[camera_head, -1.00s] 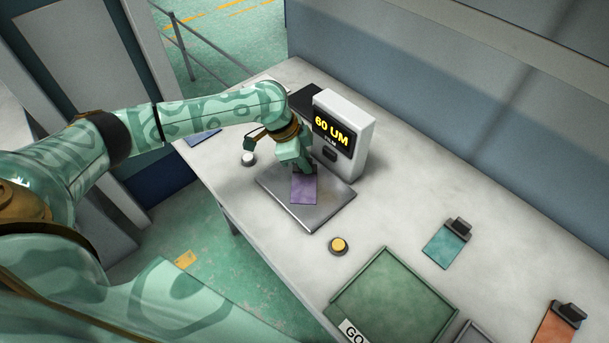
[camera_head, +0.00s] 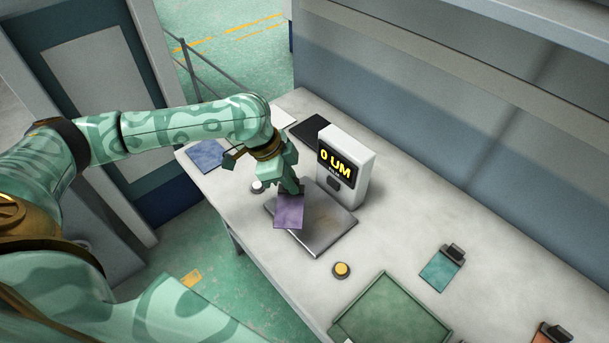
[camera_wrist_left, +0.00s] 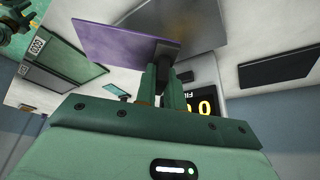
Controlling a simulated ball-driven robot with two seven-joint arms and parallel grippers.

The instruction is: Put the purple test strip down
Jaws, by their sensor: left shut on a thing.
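The purple test strip (camera_head: 289,212) is a flat rectangle with a dark clip at one end. My left gripper (camera_head: 289,188) is shut on that clip and holds the strip over the left part of a grey metal plate (camera_head: 328,235), apparently raised off it. The left wrist view shows the strip (camera_wrist_left: 120,48) reaching out to the left from the dark clip between my fingers (camera_wrist_left: 163,75). Beside the plate stands a white gauge (camera_head: 357,185) whose display reads "0 UM".
A white button (camera_head: 257,187) and a yellow button (camera_head: 341,270) sit on either side of the plate. A green tray (camera_head: 390,315) lies nearer. A teal strip (camera_head: 439,272) and an orange strip (camera_head: 545,338) lie to the right. A blue sheet (camera_head: 206,155) lies behind my wrist.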

